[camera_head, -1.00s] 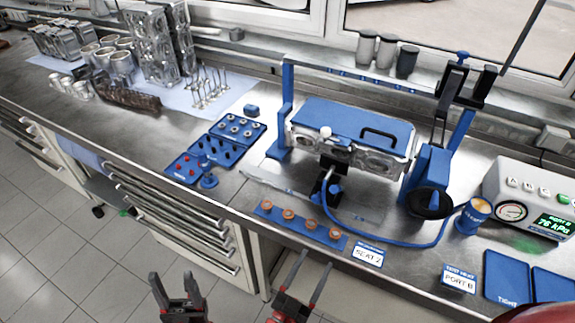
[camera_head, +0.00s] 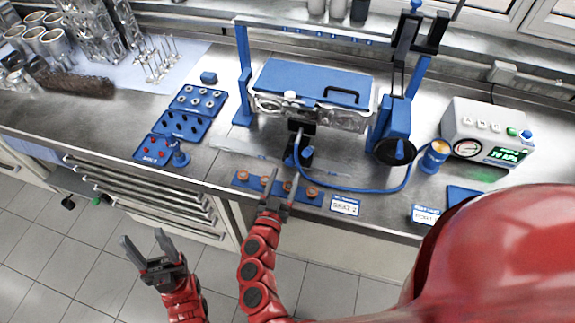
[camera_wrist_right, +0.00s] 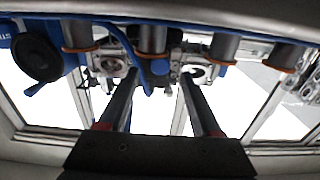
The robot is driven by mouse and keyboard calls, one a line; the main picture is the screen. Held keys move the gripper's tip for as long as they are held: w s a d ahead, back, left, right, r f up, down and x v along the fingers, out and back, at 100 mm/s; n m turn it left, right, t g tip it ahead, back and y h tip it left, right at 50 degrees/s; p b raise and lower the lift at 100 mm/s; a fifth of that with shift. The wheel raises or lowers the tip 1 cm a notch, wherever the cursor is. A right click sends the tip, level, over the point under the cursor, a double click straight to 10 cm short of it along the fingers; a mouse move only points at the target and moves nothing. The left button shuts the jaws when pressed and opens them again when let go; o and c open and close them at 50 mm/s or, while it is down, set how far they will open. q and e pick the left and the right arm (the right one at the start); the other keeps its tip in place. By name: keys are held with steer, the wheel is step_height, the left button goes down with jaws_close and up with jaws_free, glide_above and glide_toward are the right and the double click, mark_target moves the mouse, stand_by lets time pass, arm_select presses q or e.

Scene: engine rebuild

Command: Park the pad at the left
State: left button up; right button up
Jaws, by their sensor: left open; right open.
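What looks like the pad is a dark block with a blue fitting (camera_head: 306,155) and a blue hose. It sits at the front of the metal cylinder head (camera_head: 330,116), under the blue stand. My right gripper (camera_head: 284,176) is open and empty over the blue strip with orange-ringed plugs (camera_head: 313,192), short of the fitting. In the right wrist view its fingers (camera_wrist_right: 158,88) are apart, with the plugs (camera_wrist_right: 152,38) above and the blue hose behind. My left gripper (camera_head: 146,240) is open and empty in front of the bench, above the floor.
Blue trays (camera_head: 182,124) of small parts lie left of the stand. The gauge box (camera_head: 485,132) and an orange-topped blue can (camera_head: 434,157) stand at the right. Label cards (camera_head: 345,205) lie along the front edge. Bare bench lies between trays and stand.

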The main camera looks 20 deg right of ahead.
mark_target(289, 165)
steer(key=shift+p+x, duration=0.35)
steer(key=shift+x, duration=1.45)
jaws_close()
